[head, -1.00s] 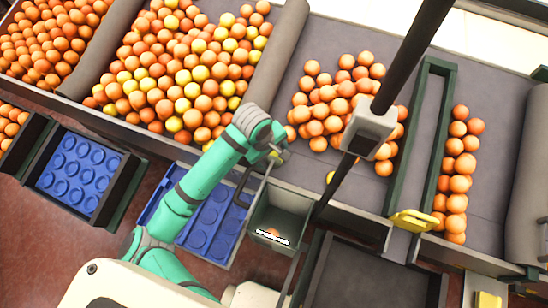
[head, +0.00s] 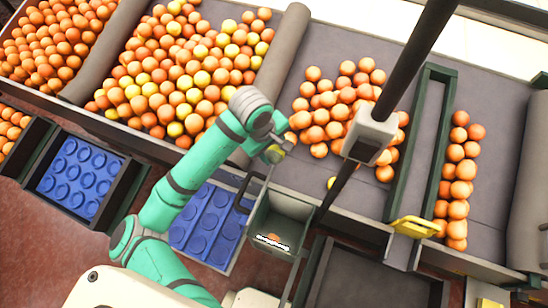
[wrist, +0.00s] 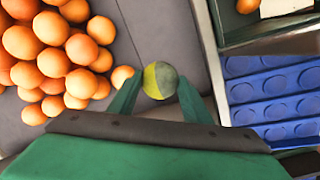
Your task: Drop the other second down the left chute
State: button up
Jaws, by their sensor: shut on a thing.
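My gripper (head: 276,153) is shut on a fruit that is half yellow and half grey-green (wrist: 160,80). It holds the fruit over the near edge of the grey belt, up and left of the green chute box (head: 288,213) in the head view. This box is the left one of the two openings in front of the belt. It holds an orange (head: 272,237) beside a white label too small to read. The box also shows at the top right of the wrist view (wrist: 232,38). Another yellow fruit (head: 331,183) lies on the belt, partly hidden by a dark pole.
Loose oranges (head: 320,115) lie on the belt (head: 300,175) near my gripper. A blue dimpled tray (head: 210,222) is left of the chute box. A dark open bin (head: 370,280) is to its right. A yellow handle (head: 412,227) sits on a green divider.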

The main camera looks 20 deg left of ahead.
jog(key=shift+w+v, duration=0.15)
jog(key=shift+v, duration=0.55)
jog(key=shift+w+v, duration=0.1)
jog(key=shift+v, duration=0.6)
jog(key=shift+d+r, duration=0.1)
